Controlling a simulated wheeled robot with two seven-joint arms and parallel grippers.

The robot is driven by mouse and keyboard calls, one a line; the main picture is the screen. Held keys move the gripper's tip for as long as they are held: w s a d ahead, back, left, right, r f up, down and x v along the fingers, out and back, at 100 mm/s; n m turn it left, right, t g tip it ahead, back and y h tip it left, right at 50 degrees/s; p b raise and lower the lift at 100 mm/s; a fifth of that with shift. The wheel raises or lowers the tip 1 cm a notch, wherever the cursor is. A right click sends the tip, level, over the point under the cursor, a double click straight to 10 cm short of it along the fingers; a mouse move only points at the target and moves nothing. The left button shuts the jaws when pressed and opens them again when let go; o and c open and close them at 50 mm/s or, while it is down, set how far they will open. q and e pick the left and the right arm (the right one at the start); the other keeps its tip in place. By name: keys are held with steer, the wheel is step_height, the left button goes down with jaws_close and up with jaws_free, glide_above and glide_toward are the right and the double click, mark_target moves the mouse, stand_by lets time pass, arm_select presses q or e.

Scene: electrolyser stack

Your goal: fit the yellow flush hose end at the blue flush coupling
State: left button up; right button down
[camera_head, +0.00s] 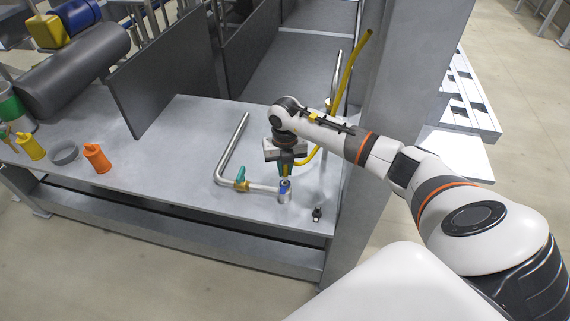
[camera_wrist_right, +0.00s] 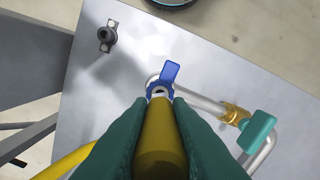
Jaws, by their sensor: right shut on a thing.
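My right gripper (camera_head: 285,172) is shut on the yellow flush hose end (camera_wrist_right: 161,140), seen between its green fingers in the right wrist view. The yellow hose (camera_head: 350,65) runs from the gripper up past the steel pipe behind. The blue flush coupling (camera_head: 284,187) with its blue lever (camera_wrist_right: 170,72) sits on the pipe end, straight below the gripper. In the right wrist view the hose tip points at the coupling's opening (camera_wrist_right: 159,91) and overlaps it. I cannot tell whether they touch. My left gripper is not in view.
A pipe with a green-handled brass valve (camera_head: 240,182) lies left of the coupling. A small black fitting (camera_head: 317,213) stands near the bench's front right. An orange bottle (camera_head: 97,157) and grey ring (camera_head: 65,153) are at left. A grey post (camera_head: 372,190) rises at right.

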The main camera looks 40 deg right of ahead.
steer(key=shift+f+b, duration=0.95)
steer(key=shift+f, duration=0.25)
stand_by(0.4)
steer(key=c, duration=1.3)
jaws_free()
steer(key=shift+o, duration=0.2)
steer(key=shift+r, duration=0.15)
step_height(320, 180, up, 12)
steer(key=p, duration=0.9)
